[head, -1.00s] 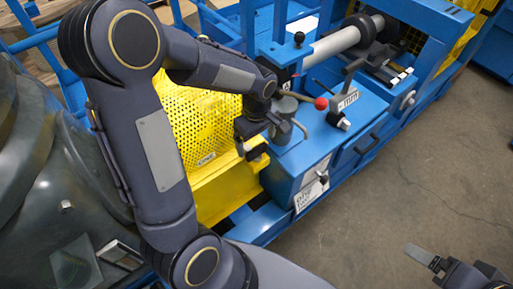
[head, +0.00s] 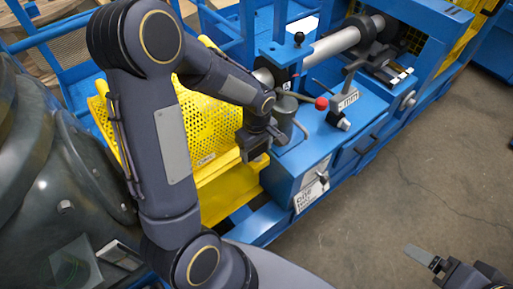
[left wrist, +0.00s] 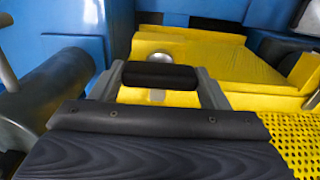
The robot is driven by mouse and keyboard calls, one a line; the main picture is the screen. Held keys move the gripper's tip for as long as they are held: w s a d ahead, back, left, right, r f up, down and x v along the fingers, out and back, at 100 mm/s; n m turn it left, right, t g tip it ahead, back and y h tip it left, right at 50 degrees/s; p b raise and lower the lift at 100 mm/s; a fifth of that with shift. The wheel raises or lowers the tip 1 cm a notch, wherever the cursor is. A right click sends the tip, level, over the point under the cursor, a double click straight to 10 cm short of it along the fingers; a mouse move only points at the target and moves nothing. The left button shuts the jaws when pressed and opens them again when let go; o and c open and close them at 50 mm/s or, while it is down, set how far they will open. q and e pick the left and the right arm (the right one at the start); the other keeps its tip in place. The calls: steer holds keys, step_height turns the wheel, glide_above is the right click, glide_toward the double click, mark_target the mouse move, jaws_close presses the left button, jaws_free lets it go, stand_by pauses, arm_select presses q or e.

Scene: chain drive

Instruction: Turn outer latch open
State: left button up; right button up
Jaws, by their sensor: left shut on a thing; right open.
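My left gripper (head: 256,146) is beside the yellow perforated guard (head: 205,115), near the grey cylinder on the blue machine. In the left wrist view its two grey fingers are shut on a dark rounded grip (left wrist: 160,75). I cannot tell for sure whether this grip is the outer latch. The yellow mesh (left wrist: 298,140) shows at the lower right there. My right gripper (head: 450,264) is open and empty at the lower right, partly cut off by the frame.
The blue machine (head: 285,175) carries a red-knobbed lever (head: 321,103), a grey cylinder (head: 287,112) and a roller shaft (head: 335,40). A yellow lower casing (head: 228,196) lies below the guard. Grey floor (head: 400,190) at the right is clear.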

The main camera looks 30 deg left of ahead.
arm_select(q)
steer(key=shift+m, duration=0.4)
steer(key=m+b, duration=0.1)
steer(key=m, duration=0.2)
steer(key=shift+m, duration=0.3)
steer(key=m, duration=0.4)
steer(key=shift+m+b, duration=0.3)
steer(key=m, duration=0.4)
steer(key=shift+m, duration=2.5)
steer(key=shift+w, duration=0.1)
steer(key=o, duration=1)
